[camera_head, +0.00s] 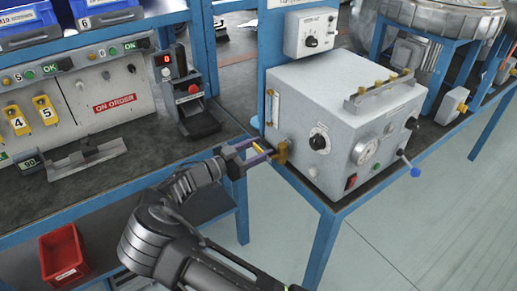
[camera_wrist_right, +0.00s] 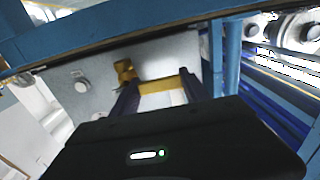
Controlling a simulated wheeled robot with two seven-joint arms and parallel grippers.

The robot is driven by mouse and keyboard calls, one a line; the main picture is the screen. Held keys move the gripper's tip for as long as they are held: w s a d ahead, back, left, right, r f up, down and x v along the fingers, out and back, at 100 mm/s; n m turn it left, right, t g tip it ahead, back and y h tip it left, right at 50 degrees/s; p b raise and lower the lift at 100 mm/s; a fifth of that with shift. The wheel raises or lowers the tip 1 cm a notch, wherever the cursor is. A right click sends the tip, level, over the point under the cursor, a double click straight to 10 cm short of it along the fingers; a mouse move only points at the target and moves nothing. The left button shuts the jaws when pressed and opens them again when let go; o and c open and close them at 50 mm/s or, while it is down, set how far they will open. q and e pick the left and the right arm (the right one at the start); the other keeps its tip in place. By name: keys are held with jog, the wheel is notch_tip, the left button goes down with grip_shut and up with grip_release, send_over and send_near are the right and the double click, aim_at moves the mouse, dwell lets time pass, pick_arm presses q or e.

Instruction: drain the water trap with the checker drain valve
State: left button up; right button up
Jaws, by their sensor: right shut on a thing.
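The checker (camera_head: 345,115) is a grey box with a gauge and knobs, at the right of the bench in the head view. A brass fitting (camera_head: 281,151) sticks out low at its left front corner; it also shows in the right wrist view (camera_wrist_right: 124,71). A yellow lever (camera_wrist_right: 163,86), seemingly the drain valve's handle, lies beside the fitting. My right gripper (camera_head: 263,151) is shut on this lever, one finger on each side, in front of the bench edge. Whether the lever is turned open is unclear, and no water shows. My left gripper is not in view.
A blue post (camera_head: 273,50) stands behind the checker's left side. A blue ball-ended lever (camera_head: 415,172) sticks out at its right front. A black and red device (camera_head: 190,97) stands left on the bench. A red bin (camera_head: 64,257) sits low left. The floor at right is clear.

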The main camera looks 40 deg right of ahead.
grip_shut()
jog(key=shift+f, duration=0.2)
jog(key=shift+s+f+n+b, duration=0.1)
jog(key=shift+f+n+b, duration=0.4)
jog(key=shift+n, duration=0.3)
jog(key=shift+f+n+b, duration=0.25)
jog(key=shift+n+b, duration=0.35)
jog(key=shift+n, duration=0.2)
jog(key=shift+s+a+f+n+p, duration=0.1)
jog(key=shift+s+f+n, duration=0.6)
jog(key=shift+n, duration=1.45)
jog(key=shift+s+d+f+n+p, duration=0.15)
jog(key=shift+s+f+n, duration=0.5)
jog(key=shift+n, duration=1.45)
jog(key=shift+s+a+f+n+p, duration=0.15)
jog(key=shift+s+f+n, duration=0.5)
jog(key=shift+n, duration=1.5)
jog(key=shift+s+r, duration=0.1)
